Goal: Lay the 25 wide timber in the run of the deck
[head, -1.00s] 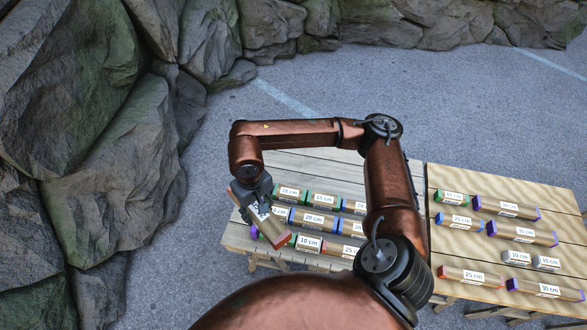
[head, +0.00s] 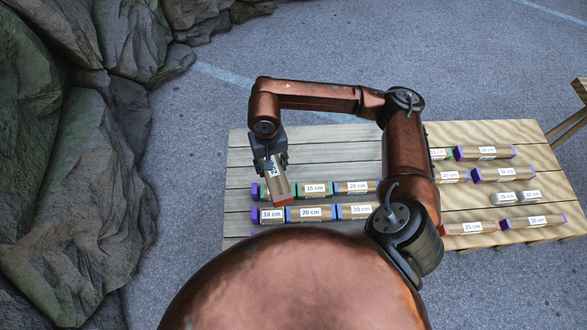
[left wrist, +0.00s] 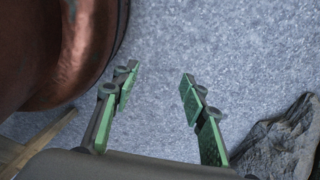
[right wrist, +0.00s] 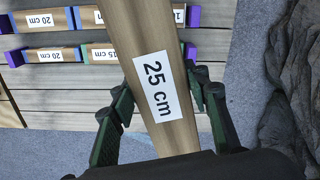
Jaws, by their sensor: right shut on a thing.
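My right gripper (head: 270,160) is shut on the 25 cm timber (head: 275,184), a brown bar with an orange-red end. It holds the bar over the left part of the grey plank deck (head: 330,150), its length pointing toward the near side. The bar's label reads 25 cm in the right wrist view (right wrist: 158,86), where the fingers flank it. My left gripper (left wrist: 159,75) is open and empty above pavement.
A lighter wooden table (head: 522,138) adjoins the deck on the right and carries more timbers, including another 25 cm one (head: 470,228). My right arm hides the join. Rocks (head: 85,170) stand at the left. The deck's far planks are bare.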

